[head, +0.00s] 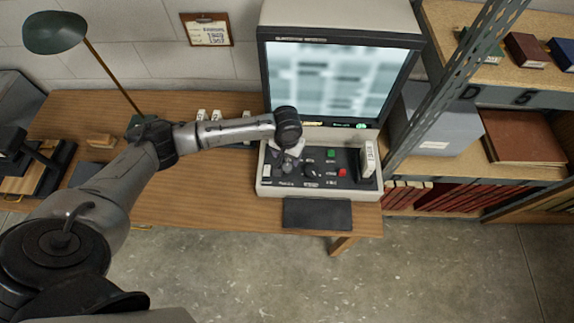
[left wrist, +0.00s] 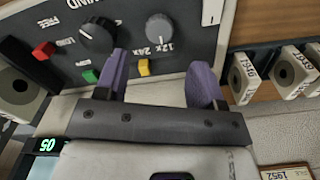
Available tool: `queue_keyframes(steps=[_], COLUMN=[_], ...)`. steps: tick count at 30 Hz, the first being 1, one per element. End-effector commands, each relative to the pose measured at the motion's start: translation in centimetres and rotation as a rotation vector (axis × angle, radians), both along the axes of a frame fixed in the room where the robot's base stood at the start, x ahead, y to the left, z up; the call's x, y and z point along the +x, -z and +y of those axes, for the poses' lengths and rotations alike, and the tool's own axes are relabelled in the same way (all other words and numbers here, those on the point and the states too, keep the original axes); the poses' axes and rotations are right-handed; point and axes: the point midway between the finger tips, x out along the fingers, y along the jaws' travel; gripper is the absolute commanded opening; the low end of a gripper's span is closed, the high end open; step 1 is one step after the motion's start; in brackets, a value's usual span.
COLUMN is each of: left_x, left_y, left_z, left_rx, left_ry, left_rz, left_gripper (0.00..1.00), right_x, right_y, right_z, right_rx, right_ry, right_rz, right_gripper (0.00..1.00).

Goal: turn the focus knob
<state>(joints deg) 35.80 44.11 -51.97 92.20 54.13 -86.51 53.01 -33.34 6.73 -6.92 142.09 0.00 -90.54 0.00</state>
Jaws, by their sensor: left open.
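The microfilm reader (head: 264,183) stands on the desk with its screen lit, its dark control panel (head: 345,183) facing up in front. My left gripper (head: 289,160) is over the left part of this panel, partly hidden by its own wrist. In the left wrist view the gripper (left wrist: 160,75) is open, its two purple fingers apart. A grey knob marked 12x and 24x (left wrist: 159,31) shows between and beyond the fingertips, not gripped. A larger dark knob (left wrist: 98,37) sits left of the fingers; it also shows in the head view (head: 312,171). I cannot read which knob is focus.
Red (left wrist: 43,50), green (left wrist: 90,76) and yellow (left wrist: 143,67) buttons sit close to the fingers. Labelled white boxes (left wrist: 245,78) stand beside the reader. A dark pad (head: 317,213) lies in front. A shelf upright (head: 450,85) rises at the right.

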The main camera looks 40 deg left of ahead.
Motion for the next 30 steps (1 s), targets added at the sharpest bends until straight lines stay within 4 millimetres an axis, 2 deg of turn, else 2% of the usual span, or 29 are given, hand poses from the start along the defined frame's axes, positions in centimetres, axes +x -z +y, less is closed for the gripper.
queue_keyframes(steps=[1, 6, 12, 18, 28, 30], left_x=[0.0, 0.0, 0.0, 0.0, 0.0, 0.0], left_y=[1.1, 3.9, 6.1, 7.1, 7.2, 7.2], left_z=[0.0, 0.0, 0.0, 0.0, 0.0, 0.0], left_rx=[0.000, 0.000, 0.001, 0.000, 0.000, 0.000], left_ry=[-0.001, 0.000, 0.000, 0.001, 0.002, 0.002], left_rz=[0.002, 0.001, 0.000, -0.001, -0.001, -0.001], left_gripper=[0.63, 0.63, 0.63, 0.63, 0.63, 0.57], right_x=[0.0, 0.1, 0.1, 0.1, 0.1, 0.1], right_y=[0.2, 0.6, 0.8, 0.9, 0.9, 0.9], right_z=[-0.1, -0.3, -0.3, -0.2, 0.0, 0.0], right_rx=[-0.004, -0.010, -0.010, -0.006, 0.002, 0.002], right_ry=[-0.002, -0.006, -0.005, -0.002, 0.002, 0.002], right_rz=[-0.001, -0.002, -0.001, -0.002, -0.002, -0.003], right_gripper=[0.43, 0.43, 0.43, 0.43, 0.43, 0.43])
